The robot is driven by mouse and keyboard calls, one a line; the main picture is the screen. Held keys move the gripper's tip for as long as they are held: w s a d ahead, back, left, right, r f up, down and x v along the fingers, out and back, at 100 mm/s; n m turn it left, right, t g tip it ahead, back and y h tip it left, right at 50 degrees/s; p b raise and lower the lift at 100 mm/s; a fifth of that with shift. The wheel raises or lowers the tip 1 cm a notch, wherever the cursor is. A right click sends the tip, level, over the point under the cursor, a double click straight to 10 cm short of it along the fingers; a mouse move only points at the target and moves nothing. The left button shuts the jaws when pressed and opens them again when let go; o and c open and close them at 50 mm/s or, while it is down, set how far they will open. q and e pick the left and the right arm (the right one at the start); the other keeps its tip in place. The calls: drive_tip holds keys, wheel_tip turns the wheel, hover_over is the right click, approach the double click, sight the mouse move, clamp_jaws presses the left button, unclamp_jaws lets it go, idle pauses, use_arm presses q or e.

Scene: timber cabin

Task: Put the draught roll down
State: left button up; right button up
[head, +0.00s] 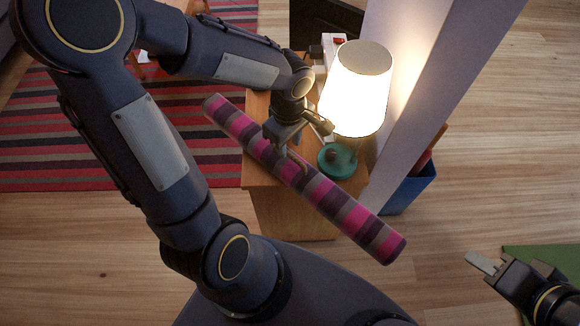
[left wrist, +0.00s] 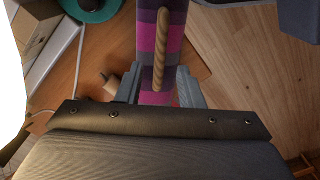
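The draught roll (head: 345,211) is a long cylinder striped in pink, purple and grey-brown, with a tan rope loop (left wrist: 161,50) on its side. It lies diagonally in the head view, across the front of the wooden cabinet, with both ends sticking out past it. My left gripper (head: 284,139) is at its middle, by the loop. In the left wrist view the fingers (left wrist: 157,88) stand on either side of the roll, shut on it. Whether the roll touches the cabinet top is hidden. My right gripper (head: 482,263) is empty at the lower right; its finger gap is unclear.
The wooden cabinet (head: 290,215) bears a lit lamp (head: 357,92) with a teal base (head: 337,160), close beside the roll. A blue bin (head: 412,188) stands right of it. A striped rug (head: 80,140) lies left. The wooden floor at right is mostly clear.

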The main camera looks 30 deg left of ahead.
sight(290, 153)
use_arm(q)
wheel_tip(290, 153, down, 5)
drive_tip(key=shift+d+f+b, duration=0.1)
drive_tip(key=shift+b, duration=0.4)
drive_tip(key=shift+c, duration=0.2)
clamp_jaws()
idle(1.0)
